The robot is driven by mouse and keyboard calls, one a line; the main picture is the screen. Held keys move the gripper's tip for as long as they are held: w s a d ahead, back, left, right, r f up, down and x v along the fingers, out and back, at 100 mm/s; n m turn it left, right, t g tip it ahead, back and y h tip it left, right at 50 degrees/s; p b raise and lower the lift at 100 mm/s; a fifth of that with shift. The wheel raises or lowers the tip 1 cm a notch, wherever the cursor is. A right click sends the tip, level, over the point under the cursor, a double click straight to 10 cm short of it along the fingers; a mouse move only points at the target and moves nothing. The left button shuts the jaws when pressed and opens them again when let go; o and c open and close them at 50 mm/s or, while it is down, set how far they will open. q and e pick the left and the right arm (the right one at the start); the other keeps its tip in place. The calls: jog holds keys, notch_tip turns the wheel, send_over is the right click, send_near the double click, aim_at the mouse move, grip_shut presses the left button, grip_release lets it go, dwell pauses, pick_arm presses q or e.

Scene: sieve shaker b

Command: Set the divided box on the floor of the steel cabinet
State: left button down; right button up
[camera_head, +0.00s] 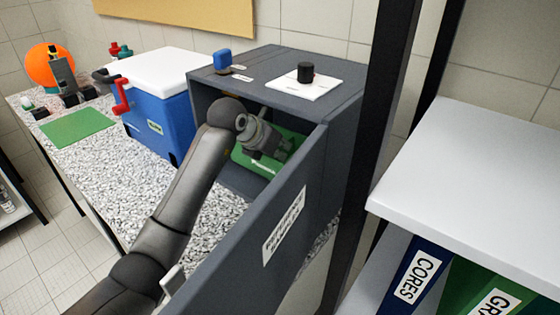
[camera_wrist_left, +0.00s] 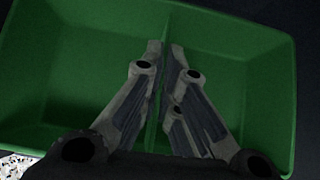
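The green divided box (camera_head: 250,162) is inside the grey steel cabinet (camera_head: 340,100), whose door (camera_head: 255,235) stands open toward me. My left gripper (camera_head: 284,150) reaches in through the opening. In the left wrist view the box (camera_wrist_left: 60,70) fills most of the picture, with its middle divider running between the two fingers. The left gripper (camera_wrist_left: 165,50) is shut on that divider. The box looks empty and close to the cabinet floor; I cannot tell whether it touches. My arm hides part of the box and opening. My right gripper is not in view.
A blue cooler (camera_head: 160,120) with a white lid stands left of the cabinet on the speckled counter (camera_head: 105,170). A black knob on a white plate (camera_head: 305,88) and a blue item (camera_head: 222,60) are on the cabinet top. A dark post and shelf (camera_head: 480,180) stand at right.

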pick_arm(q)
jog(key=shift+f, duration=0.35)
notch_tip(320, 180, down, 3)
jog(key=b, duration=0.2)
jog(key=shift+b, duration=0.3)
jog(key=shift+r, duration=0.1)
jog(key=c, duration=1.6)
grip_release()
jog(key=shift+c, duration=0.2)
